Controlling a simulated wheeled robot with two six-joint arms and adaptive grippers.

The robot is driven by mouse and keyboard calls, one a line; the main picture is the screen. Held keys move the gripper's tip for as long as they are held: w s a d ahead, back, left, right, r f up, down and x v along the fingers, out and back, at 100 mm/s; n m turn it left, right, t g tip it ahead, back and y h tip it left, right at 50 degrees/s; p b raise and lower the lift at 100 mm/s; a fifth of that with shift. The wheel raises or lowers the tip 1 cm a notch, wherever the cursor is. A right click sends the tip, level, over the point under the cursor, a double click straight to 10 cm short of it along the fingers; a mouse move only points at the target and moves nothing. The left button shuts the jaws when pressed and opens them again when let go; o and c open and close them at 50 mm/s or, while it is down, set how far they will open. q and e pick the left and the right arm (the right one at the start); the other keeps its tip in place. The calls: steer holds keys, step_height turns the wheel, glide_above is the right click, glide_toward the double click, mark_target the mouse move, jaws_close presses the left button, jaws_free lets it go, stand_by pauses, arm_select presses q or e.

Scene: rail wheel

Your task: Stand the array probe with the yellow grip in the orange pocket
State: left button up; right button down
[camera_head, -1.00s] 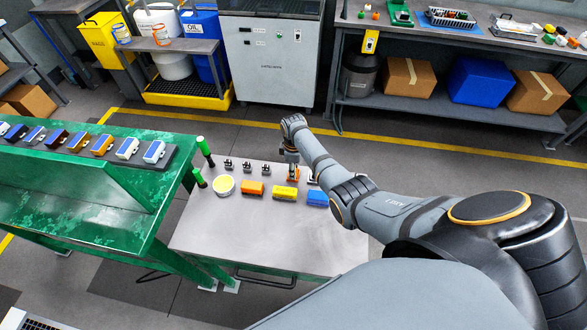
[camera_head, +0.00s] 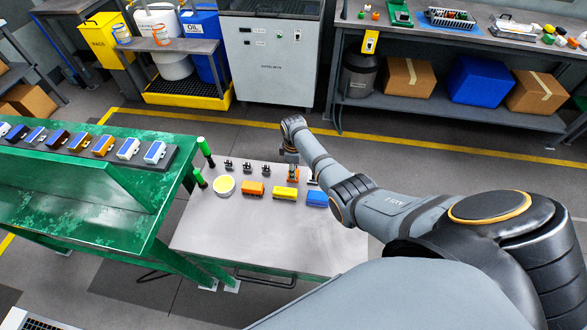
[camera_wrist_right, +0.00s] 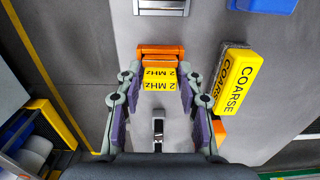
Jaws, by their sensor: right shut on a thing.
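The array probe's yellow grip (camera_wrist_right: 159,79), marked "2 MHz", sits between the purple pads of my right gripper (camera_wrist_right: 159,97) in the right wrist view. My right gripper is shut on it. The orange pocket (camera_wrist_right: 160,51) shows just beyond the grip in that view. How far the probe's lower end sits in the pocket is hidden. In the head view my right gripper (camera_head: 291,158) points down above the orange pocket (camera_head: 292,176) on the grey table, mostly hidden by my wrist. My left gripper is not in view.
A yellow block (camera_wrist_right: 234,79) marked "COARSE" lies close right of the gripper in the wrist view. An orange block (camera_head: 253,188), a blue block (camera_head: 317,198) and a round yellow-topped tub (camera_head: 224,185) share the grey table (camera_head: 270,240). Its front is clear.

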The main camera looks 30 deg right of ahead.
stand_by(0.4)
steer(key=c, duration=0.8)
jaws_free()
step_height(320, 180, up, 12)
